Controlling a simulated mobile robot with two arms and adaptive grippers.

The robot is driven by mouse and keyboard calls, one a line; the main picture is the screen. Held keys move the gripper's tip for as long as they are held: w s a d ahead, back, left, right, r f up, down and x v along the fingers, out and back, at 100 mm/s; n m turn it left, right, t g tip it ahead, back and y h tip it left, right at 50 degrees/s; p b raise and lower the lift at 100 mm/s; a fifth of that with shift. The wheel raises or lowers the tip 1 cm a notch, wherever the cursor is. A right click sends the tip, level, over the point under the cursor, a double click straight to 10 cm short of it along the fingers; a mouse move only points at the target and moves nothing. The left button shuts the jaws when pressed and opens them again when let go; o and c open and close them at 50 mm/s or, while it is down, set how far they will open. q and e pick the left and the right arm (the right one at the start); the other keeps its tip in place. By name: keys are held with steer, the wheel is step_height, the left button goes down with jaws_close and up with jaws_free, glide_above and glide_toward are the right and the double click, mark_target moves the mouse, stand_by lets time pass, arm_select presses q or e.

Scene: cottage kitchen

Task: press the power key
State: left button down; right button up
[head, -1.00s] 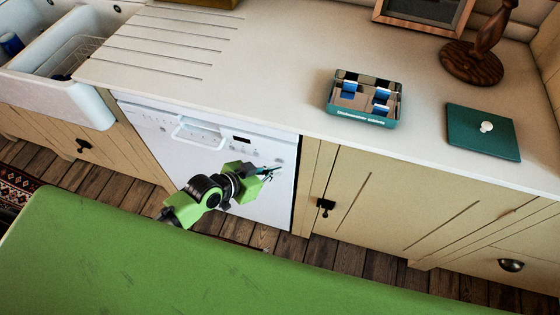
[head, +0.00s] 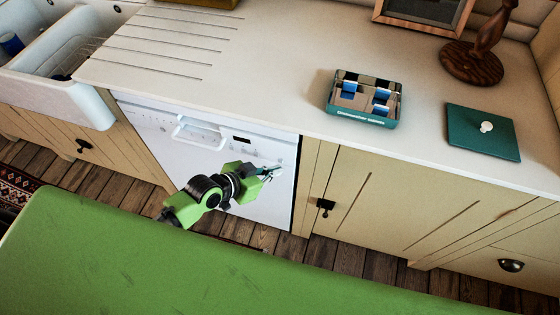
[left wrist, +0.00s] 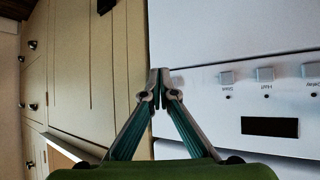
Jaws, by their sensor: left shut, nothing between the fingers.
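The white dishwasher (head: 225,190) stands under the counter, its control panel (head: 200,133) along the top with a dark display (head: 241,140). In the left wrist view, the panel shows a square Start key (left wrist: 227,78), a Half key (left wrist: 265,74), a Delay key (left wrist: 311,70) and the display (left wrist: 270,127). I cannot make out a key marked power in either view. My left gripper (head: 276,168) is shut and empty in front of the panel's right end. In the left wrist view its fingertips (left wrist: 160,74) appear left of the Start key; contact cannot be told.
A beige cabinet (head: 400,195) adjoins the dishwasher on the right. A sink (head: 75,100) is at left.

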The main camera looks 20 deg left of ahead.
arm_select(q)
steer(key=shift+w, duration=0.15)
steer(key=shift+w, duration=0.3)
steer(key=shift+w, duration=0.15)
stand_by(0.4)
steer(key=shift+s+p, duration=0.45)
steer(key=shift+s, duration=0.15)
steer(key=s+p, duration=0.3)
steer(key=s, duration=0.3)
stand_by(0.4)
